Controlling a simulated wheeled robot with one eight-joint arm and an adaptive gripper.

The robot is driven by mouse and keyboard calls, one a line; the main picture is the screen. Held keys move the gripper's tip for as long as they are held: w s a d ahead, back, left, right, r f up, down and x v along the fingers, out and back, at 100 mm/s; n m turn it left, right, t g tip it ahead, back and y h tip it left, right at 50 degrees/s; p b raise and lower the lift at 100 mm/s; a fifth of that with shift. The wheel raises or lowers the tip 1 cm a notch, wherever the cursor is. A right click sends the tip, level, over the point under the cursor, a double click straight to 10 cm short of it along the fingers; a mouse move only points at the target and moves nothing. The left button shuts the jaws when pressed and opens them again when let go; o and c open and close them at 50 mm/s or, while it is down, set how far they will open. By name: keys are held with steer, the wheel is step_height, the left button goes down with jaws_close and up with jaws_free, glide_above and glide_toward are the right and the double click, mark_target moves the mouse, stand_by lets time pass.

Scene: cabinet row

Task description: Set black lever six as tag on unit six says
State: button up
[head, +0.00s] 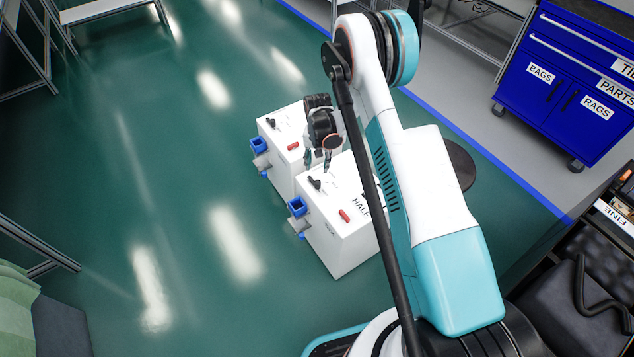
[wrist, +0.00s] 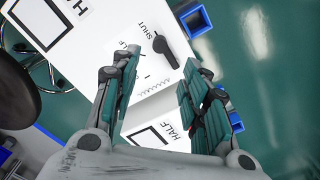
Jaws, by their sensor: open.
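Two white units stand on the floor in the head view, a near one (head: 335,245) and a far one (head: 280,140). Each has a black lever, the near one (head: 315,183) and the far one (head: 272,122). The near unit's top shows "HALF"; no unit number is readable. In the wrist view a black lever (wrist: 165,50) lies on a white top, with "SHUT" beside it and "HALF" on its other side. My gripper (head: 320,168) is over the near part of the units. In the wrist view my gripper (wrist: 165,88) is open and empty, its fingers apart, the lever beyond their tips.
A blue cabinet (head: 560,85) stands at the right. Green floor left of the units is clear.

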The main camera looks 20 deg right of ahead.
mark_target(318, 182)
step_height(318, 182, down, 12)
steer(key=b, duration=0.4)
steer(key=shift+f, duration=0.1)
jaws_close()
